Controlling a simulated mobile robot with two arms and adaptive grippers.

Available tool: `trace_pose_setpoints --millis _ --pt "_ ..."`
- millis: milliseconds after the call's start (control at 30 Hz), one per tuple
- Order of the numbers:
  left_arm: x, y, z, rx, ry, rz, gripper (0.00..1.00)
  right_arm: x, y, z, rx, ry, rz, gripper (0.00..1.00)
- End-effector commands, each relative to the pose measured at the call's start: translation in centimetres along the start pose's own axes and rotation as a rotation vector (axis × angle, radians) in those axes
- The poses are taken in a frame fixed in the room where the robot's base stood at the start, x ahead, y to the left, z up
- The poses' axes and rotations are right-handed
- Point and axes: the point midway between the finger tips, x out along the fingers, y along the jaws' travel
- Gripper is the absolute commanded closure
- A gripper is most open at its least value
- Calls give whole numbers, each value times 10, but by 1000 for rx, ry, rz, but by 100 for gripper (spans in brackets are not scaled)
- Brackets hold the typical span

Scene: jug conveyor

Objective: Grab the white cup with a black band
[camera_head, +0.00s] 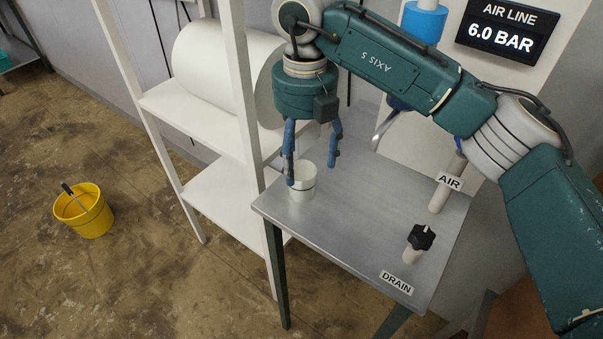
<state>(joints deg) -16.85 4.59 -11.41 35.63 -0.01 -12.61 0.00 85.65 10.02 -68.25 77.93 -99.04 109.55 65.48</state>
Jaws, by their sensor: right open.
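The white cup with a black band (303,185) stands upright on the grey metal table (350,232), near its left edge. My right gripper (311,176) comes down over the cup from above, with its blue fingers spread apart. One finger overlaps the cup's left side in the picture, and the other finger is to the right of the cup, apart from it. I cannot tell whether the left finger touches the cup. The jaws are open and hold nothing. My left gripper is not in view.
A white shelf (215,202) holding a large white roll (215,75) stands left of the table. An AIR pipe (445,185) and a black DRAIN knob (421,237) rise from the table's right side. A yellow bucket (84,212) sits on the floor at the left.

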Motion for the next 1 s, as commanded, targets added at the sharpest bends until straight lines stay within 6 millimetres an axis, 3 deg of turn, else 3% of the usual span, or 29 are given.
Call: trace_pose_setpoints --millis 233,367,600,900,1000 --pt "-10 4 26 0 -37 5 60 25 0 0 1 2 0 31" --pt "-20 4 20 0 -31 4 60 37 2 0 1 4 0 31" --pt "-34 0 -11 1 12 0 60 71 5 1 0 2 1 31" --pt "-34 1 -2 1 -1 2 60 78 5 2 1 -1 1 31" --pt "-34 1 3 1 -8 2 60 77 5 2 1 0 1 51"
